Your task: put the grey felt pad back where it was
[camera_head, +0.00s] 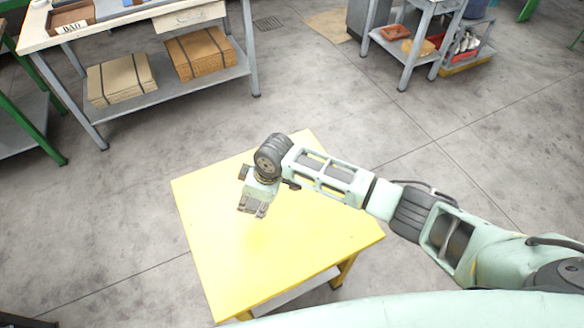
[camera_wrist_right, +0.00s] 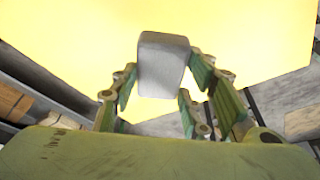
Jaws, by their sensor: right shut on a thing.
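My right gripper (camera_head: 252,208) hangs over the yellow table (camera_head: 325,230) in the head view, near the middle of its top. In the right wrist view, the right gripper (camera_wrist_right: 162,85) is shut on the grey felt pad (camera_wrist_right: 163,62), a light grey block with rounded corners between the fingers. The yellow tabletop lies behind the pad there. The pad cannot be made out in the head view. I cannot tell how high it is above the table. My left gripper is not in view.
The yellow table's visible top is bare around the gripper. A workbench (camera_head: 120,30) with stacked cardboard (camera_head: 200,52) on its lower shelf stands at the back left. A grey cart (camera_head: 412,45) with trays stands at the back right. Open floor surrounds the table.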

